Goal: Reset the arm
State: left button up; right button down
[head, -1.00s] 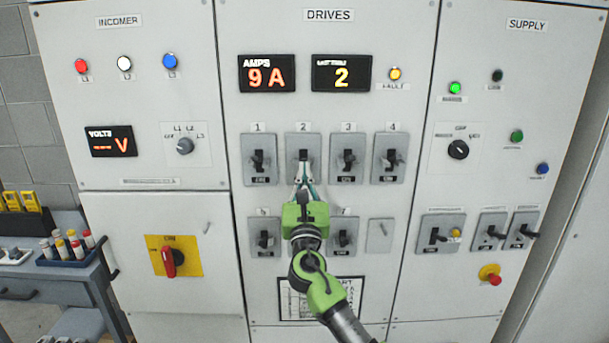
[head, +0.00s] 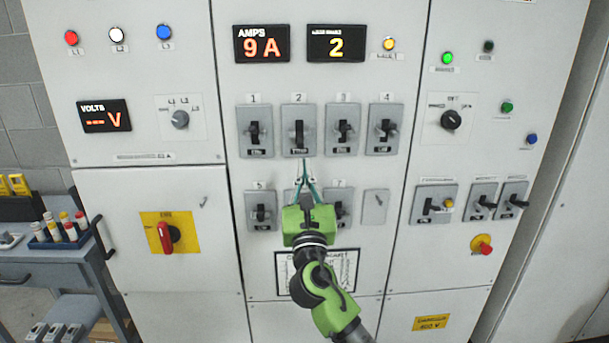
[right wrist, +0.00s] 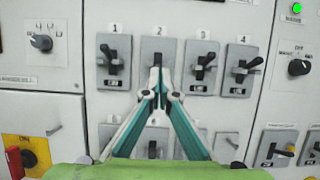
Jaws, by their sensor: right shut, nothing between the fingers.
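My right gripper (head: 305,168) is green with teal-lined fingers and comes up from below in the head view. Its fingertips meet, shut and empty, just below the drive 2 switch (head: 299,132). In the right wrist view the tips (right wrist: 157,78) overlap the drive 2 plate in the picture; whether they touch it I cannot tell. The drive 1 switch (head: 254,132), drive 3 switch (head: 343,131) and drive 4 switch (head: 386,129) sit in the same row. The gripper body hides the switch behind it in the lower row. My left gripper is not in view.
The amps display (head: 262,45) reads 9 A and the display beside it (head: 337,44) reads 2. The amber fault lamp (head: 389,44) looks lit. A red rotary handle (head: 165,237) juts out at left, and a red stop button (head: 484,248) at right. A trolley (head: 60,257) stands at far left.

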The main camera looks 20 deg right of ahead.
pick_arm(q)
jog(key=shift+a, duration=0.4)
pick_arm(e)
jog(key=shift+s+a, duration=0.25)
jog(key=shift+s, duration=0.4)
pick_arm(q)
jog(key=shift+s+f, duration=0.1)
pick_arm(e)
jog(key=shift+a, duration=0.1)
